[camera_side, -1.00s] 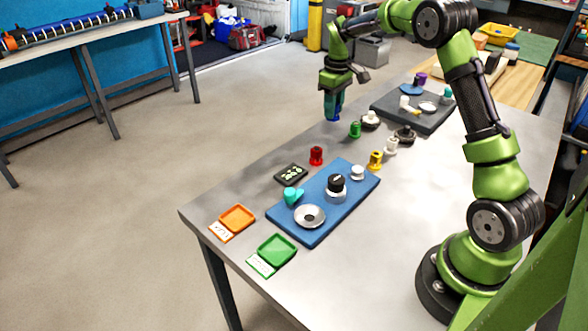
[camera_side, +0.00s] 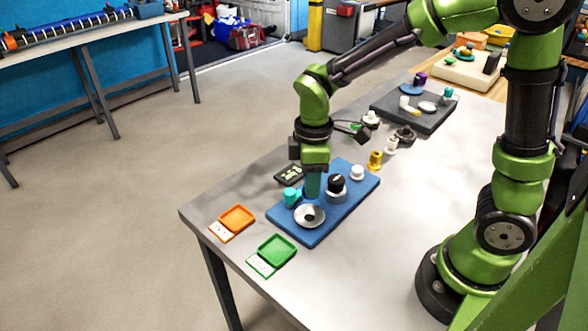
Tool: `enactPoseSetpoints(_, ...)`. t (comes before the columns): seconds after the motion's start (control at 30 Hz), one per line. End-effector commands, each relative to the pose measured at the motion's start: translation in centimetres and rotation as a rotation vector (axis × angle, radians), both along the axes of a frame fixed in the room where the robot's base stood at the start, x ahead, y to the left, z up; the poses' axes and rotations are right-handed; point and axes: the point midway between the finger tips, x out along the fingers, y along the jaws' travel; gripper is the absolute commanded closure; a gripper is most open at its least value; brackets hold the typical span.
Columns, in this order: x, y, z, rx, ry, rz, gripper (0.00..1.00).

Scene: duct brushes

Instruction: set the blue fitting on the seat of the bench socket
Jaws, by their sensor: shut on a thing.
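My gripper (camera_side: 312,192) points down over the blue board (camera_side: 330,222), just behind a silver round dish-like piece (camera_side: 310,216). That piece may be the bench socket; I cannot tell for sure. The gripper is shut on the blue fitting, which is mostly hidden by the teal fingers. I cannot tell how far the fingertips are above the board. A black-topped silver piece (camera_side: 336,188) stands close to the right of the gripper. A teal fitting (camera_side: 291,197) lies close to the left.
A white knob (camera_side: 357,173) is on the board's far end. A yellow fitting (camera_side: 375,160) and white and black pieces stand beyond. Orange (camera_side: 237,217) and green (camera_side: 277,250) trays lie at front left. A dark board (camera_side: 428,120) with parts is behind.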

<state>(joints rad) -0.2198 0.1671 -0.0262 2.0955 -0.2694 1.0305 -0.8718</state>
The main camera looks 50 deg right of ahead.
Motion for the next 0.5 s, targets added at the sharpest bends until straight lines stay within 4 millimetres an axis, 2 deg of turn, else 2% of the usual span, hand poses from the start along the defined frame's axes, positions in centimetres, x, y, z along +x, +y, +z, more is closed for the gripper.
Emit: enactPoseSetpoints(0.5,0.1,0.0,-5.1,0.000,0.000,0.000,1.00)
